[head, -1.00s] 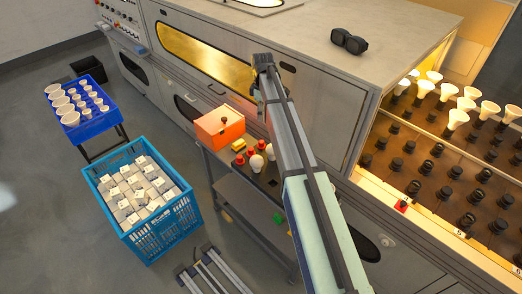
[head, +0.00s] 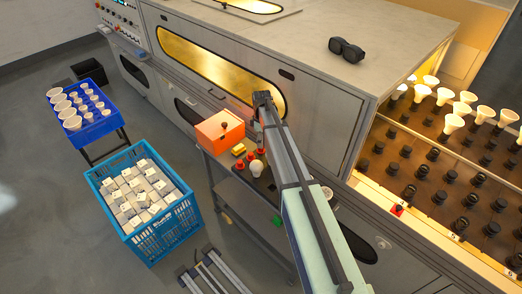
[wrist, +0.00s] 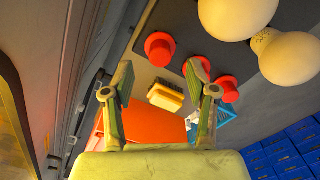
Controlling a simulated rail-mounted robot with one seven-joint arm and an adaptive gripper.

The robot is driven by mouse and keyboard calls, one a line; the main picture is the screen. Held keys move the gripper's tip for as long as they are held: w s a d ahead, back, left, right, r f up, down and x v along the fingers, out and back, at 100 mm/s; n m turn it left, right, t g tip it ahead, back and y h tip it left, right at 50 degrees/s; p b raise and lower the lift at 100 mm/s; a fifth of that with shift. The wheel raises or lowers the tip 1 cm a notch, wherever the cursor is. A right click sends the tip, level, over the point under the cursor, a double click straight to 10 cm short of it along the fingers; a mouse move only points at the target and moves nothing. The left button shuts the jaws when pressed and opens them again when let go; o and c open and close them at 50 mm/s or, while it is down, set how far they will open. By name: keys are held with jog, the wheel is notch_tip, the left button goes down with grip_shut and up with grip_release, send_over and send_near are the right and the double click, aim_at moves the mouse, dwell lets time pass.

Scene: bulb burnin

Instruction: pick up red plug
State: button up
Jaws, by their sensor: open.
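Several red plugs lie on the dark cart top. In the wrist view, one red plug (wrist: 159,47) is ahead of my gripper (wrist: 160,80), between the lines of its fingers. A second red plug (wrist: 200,66) is partly hidden by the right finger, and a third red plug (wrist: 228,89) is to the right of that finger. My gripper is open, with nothing between its fingers. In the head view, two red plugs (head: 240,164) (head: 252,156) show left of my arm. My gripper (head: 257,136) is mostly hidden there by the arm.
White bulbs (wrist: 285,55) stand close beside the plugs. A yellow brush (wrist: 166,96) and an orange box (head: 220,130) are also on the cart. The machine wall (head: 205,100) runs behind. A blue crate (head: 195,213) stands on the floor at left.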

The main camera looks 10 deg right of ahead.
aim_at(261, 150)
jog(key=shift+f+p, duration=1.2)
jog(key=shift+f, duration=1.25)
jog(key=c, duration=1.1)
